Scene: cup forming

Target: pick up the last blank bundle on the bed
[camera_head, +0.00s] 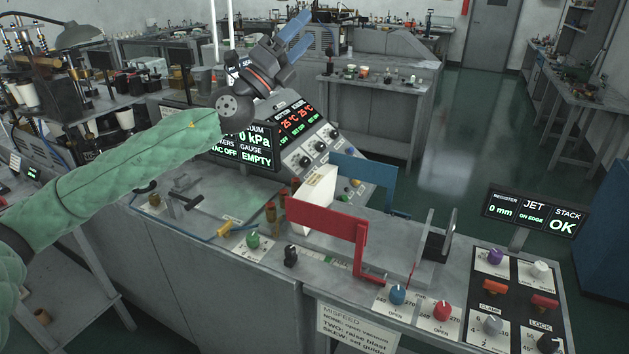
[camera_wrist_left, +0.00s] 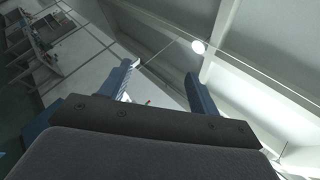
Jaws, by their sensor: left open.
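A cream-white upright block, which looks like a bundle of blanks (camera_head: 316,192), stands at the left end of the grey machine bed (camera_head: 385,240). It is between a red bracket (camera_head: 325,218) in front and a blue bracket (camera_head: 365,174) behind, which hide part of its lower side. My left gripper (camera_head: 304,33) is raised high above the control panel, well apart from the block, with its blue fingers pointing up and right. It is open and empty. The left wrist view shows its two spread fingers (camera_wrist_left: 160,88) against ceiling and wall. My right gripper is not in view.
A clear upright plate with a dark block (camera_head: 437,243) stands at the bed's right end. Knobs and switches (camera_head: 495,290) line the front right. A display reading OK (camera_head: 535,213) rises at right. A sloped control panel (camera_head: 305,135) stands behind. A flat plate (camera_head: 215,190) lies left.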

